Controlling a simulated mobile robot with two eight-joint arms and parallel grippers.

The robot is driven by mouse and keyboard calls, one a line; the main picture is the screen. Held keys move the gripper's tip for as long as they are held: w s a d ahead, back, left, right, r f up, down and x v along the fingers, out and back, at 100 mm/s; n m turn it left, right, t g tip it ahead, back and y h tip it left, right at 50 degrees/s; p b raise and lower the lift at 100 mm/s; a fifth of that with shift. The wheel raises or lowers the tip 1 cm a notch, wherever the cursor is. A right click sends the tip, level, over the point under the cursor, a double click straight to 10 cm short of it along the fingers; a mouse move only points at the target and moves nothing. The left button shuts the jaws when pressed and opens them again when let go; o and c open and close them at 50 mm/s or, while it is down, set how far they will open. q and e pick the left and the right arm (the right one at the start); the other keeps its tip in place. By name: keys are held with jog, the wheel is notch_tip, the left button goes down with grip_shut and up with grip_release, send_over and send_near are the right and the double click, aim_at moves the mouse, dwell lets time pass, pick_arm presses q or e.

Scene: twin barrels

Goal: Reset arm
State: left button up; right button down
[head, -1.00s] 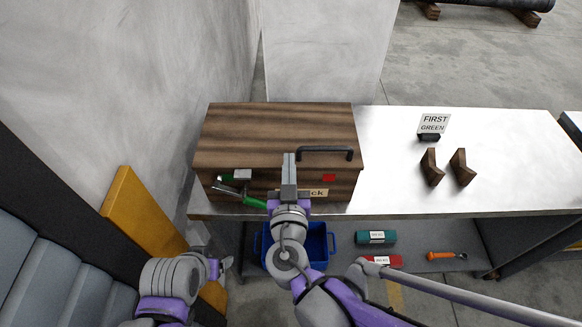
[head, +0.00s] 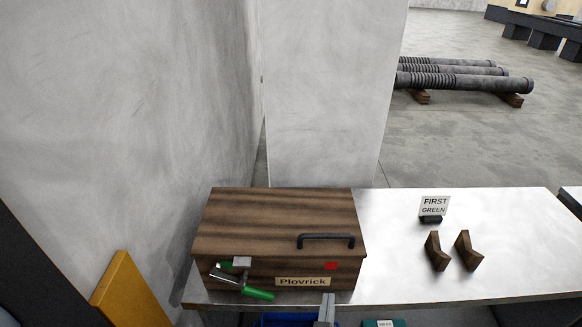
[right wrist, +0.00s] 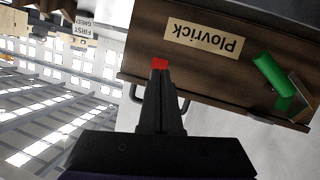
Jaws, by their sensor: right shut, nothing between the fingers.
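My right gripper (head: 326,300) shows at the bottom edge of the head view, in front of the wooden box. Its fingers are together and empty; in the right wrist view the shut fingers (right wrist: 160,90) point toward the front of the box. The wooden box (head: 275,222) stands on the bench with a "Plovrick" label (head: 303,282), which shows upside down in the right wrist view (right wrist: 203,38). The rest of my right arm is out of the head view. My left gripper is in neither view now.
The box has a black handle (head: 326,239), a red square (head: 331,266) and a green-handled metal part (head: 243,288) at its front left. A wall closes off the left.

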jog(key=s+d+f+g+y+p, duration=0.1)
jog(key=s+d+f+g+y, duration=0.2)
jog(key=s+d+f+g, duration=0.2)
jog(key=shift+s+d+f+g, duration=0.3)
jog(key=shift+s+d+g, duration=1.45)
jog(key=shift+d, duration=0.8)
jog(key=shift+w, duration=0.1)
